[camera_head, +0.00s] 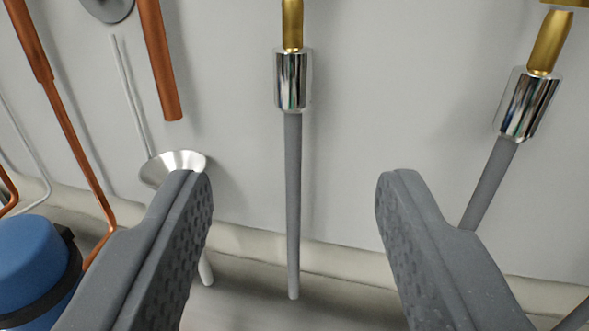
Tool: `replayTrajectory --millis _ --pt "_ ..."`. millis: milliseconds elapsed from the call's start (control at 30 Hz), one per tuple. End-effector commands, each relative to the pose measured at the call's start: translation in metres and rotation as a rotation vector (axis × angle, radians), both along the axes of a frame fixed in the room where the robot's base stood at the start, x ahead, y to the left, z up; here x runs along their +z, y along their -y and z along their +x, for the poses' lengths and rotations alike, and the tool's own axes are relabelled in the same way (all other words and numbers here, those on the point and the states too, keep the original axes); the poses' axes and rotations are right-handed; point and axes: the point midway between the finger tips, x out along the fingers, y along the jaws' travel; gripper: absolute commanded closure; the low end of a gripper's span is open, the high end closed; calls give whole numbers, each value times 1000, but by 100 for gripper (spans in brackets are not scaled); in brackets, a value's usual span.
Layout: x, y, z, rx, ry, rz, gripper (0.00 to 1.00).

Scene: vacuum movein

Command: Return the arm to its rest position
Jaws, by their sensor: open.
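My gripper (292,190) is open, with its two dark grey, textured fingers spread wide at the bottom of the view. Nothing is held between the fingers. A grey tube with a shiny metal collar (293,80) and a brass top hangs in front of the wall, and in the picture it falls in the gap between the fingers. I cannot tell how far it is from the fingertips. The rest of my arm is not in view.
A second collared tube (527,105) leans at the right, partly behind the right finger. A blue cylinder (35,262) with a black band is at lower left. A pale wall (390,90) stands behind.

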Motion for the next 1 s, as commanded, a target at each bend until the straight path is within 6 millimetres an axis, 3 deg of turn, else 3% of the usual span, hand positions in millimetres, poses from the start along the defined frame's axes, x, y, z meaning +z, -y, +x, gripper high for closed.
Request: replayTrajectory --millis 133,233,367,500,667,800,1000 --pt "7 2 4 -11 -16 -24 53" --pt "23 5 12 -41 -54 -69 53" --pt "68 7 23 -101 -105 -130 53" --pt "127 -6 25 -155 -145 -151 53" --pt "198 -46 12 -167 -172 -119 53" --pt "260 -99 -15 -124 -187 -70 53" --pt "311 -165 -57 -26 -211 -15 53"
